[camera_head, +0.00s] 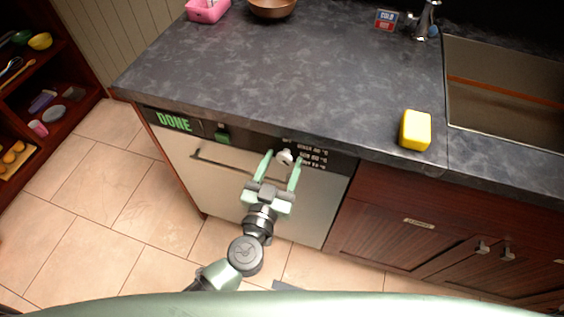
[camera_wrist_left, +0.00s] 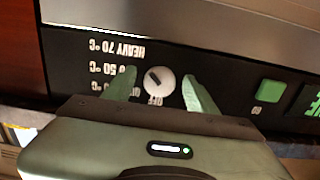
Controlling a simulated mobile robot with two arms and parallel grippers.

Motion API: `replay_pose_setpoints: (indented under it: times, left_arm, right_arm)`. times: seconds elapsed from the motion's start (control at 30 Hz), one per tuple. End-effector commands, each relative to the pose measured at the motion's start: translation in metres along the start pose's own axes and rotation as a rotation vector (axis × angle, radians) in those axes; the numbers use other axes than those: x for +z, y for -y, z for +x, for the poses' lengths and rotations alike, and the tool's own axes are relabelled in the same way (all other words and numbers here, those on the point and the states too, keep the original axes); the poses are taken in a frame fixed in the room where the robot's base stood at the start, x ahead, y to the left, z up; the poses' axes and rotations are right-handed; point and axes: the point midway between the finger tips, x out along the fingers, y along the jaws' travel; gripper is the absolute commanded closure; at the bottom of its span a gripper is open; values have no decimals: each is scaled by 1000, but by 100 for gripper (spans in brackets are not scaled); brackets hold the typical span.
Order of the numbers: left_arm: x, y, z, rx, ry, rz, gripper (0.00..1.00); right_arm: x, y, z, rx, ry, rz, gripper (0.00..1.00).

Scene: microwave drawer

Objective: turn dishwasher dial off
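The dishwasher (camera_head: 240,170) is a pale front panel under the dark counter, with a black control strip along its top. Its round white dial (camera_head: 284,157) is on the strip and also shows in the left wrist view (camera_wrist_left: 160,81), where a dark pointer mark lies across it. Printed labels, among them "HEAVY 70 °C" and "OFF", surround the dial. My left gripper (camera_head: 281,160) is open, its two green fingers on either side of the dial; I cannot tell whether they touch it. My right gripper is not in view.
A green button (camera_head: 222,137) and a "DONE" display (camera_head: 174,122) are left on the strip. The dishwasher handle (camera_head: 222,161) is below. A yellow sponge (camera_head: 415,130) lies on the counter (camera_head: 290,80) near the sink (camera_head: 500,90). An open shelf stands far left.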

Motion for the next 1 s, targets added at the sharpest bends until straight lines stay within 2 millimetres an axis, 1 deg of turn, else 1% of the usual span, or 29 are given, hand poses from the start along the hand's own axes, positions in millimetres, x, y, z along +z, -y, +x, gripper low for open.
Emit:
replay_pose_setpoints:
  times: [0.03, 0.07, 0.1, 0.2, 0.43, 0.57, 0.77, 1.0]
  left_arm:
    - [0, 0, 0, 0, 0, 0, 54]
    - [0, 0, 0, 0, 0, 0, 62]
    - [0, 0, 0, 0, 0, 0, 74]
    - [0, 0, 0, 0, 0, 0, 100]
    - [0, 0, 0, 0, 1, -14, 100]
    - [-1, 0, -1, 1, 1, -54, 100]
    - [-1, 0, -1, 0, 4, -176, 100]
    - [-1, -1, -1, -1, 4, -392, 100]
  right_arm:
    - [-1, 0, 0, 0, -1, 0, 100]
    - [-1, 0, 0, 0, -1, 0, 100]
    - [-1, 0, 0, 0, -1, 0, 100]
    - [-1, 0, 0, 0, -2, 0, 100]
    - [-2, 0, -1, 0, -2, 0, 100]
    - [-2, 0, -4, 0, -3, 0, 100]
    - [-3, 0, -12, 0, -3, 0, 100]
    - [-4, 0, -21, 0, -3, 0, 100]
